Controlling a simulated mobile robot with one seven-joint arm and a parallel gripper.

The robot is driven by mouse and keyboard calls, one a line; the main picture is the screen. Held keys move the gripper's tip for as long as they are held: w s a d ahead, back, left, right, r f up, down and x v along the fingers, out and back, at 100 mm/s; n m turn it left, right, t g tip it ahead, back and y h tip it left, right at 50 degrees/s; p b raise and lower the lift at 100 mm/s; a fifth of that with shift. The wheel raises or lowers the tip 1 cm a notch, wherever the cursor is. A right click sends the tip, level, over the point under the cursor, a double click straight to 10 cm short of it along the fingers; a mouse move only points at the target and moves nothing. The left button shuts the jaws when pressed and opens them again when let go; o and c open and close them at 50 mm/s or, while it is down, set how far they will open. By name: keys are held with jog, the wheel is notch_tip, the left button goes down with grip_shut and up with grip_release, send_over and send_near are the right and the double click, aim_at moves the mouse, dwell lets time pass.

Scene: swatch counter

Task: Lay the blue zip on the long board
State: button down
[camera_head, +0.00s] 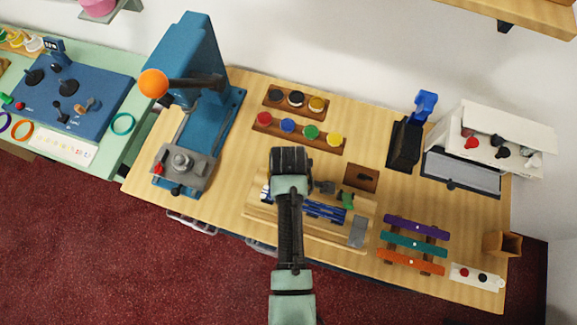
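My arm reaches up from the bottom centre, and my gripper (290,162) is a dark shape over the counter. Its fingertips are hidden from this view, so I cannot tell whether it is open or shut. Just below and to its right, a dark blue strip (325,210), perhaps the blue zip, lies along a long pale wooden board or tray (318,238). My arm hides part of both. I cannot tell whether the strip lies on the board or in a recess of it. A green piece (347,200) and a grey block (357,231) sit at the board's right part.
Wooden racks with coloured round pots (288,125) stand behind. A blue press (193,90) with an orange knob stands left. Purple, teal and orange strips (414,243) lie on a rack at right. A small brown square (361,177) lies behind the board.

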jog(key=shift+f+b, duration=0.35)
jog(key=shift+f, duration=0.25)
dwell(0.6)
jog(key=shift+c, duration=1.9)
grip_release()
jog(key=shift+r, duration=0.1)
notch_tip(320, 180, up, 13)
jog(key=b, duration=0.1)
